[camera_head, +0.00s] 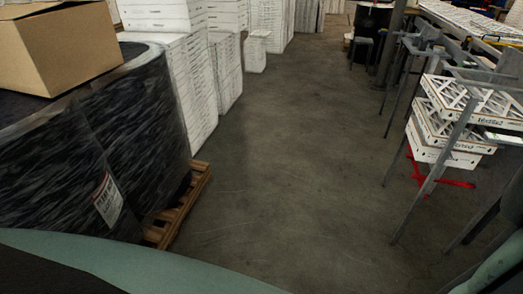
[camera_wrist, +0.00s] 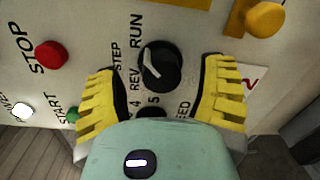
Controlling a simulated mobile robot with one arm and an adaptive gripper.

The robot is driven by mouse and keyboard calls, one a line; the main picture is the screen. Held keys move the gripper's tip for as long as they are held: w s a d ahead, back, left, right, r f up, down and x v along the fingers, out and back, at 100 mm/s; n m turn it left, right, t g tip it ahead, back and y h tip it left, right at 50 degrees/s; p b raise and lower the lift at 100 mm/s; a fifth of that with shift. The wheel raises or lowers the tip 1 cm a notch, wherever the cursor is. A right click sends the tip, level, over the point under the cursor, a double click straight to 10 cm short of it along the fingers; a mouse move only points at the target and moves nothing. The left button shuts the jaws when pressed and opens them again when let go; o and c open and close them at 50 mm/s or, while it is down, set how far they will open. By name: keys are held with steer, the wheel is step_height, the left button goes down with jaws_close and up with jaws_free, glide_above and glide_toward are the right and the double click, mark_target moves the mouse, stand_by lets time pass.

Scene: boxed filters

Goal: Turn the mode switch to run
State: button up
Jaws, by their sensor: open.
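In the wrist view, the mode switch (camera_wrist: 164,78) is a round black knob with a white pointer mark, on a pale control panel (camera_wrist: 90,20). RUN is printed to its upper left, STEP to its left and REV to its lower left. The white mark lies on the left part of the knob; I cannot tell exactly which label it points to. My gripper (camera_wrist: 160,70) is open, with one yellow ribbed finger on each side of the knob, apart from it. Neither the switch nor my gripper shows in the head view.
A red STOP button (camera_wrist: 50,55), a green START button (camera_wrist: 73,115) and a yellow knob (camera_wrist: 265,19) sit on the panel. Another dark knob (camera_wrist: 151,111) is partly hidden by my gripper. The head view shows clear floor (camera_head: 290,150) between a wrapped pallet load (camera_head: 130,140) and stacked boxes (camera_head: 445,135).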

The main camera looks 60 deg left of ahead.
steer(key=v, duration=0.6)
stand_by(0.4)
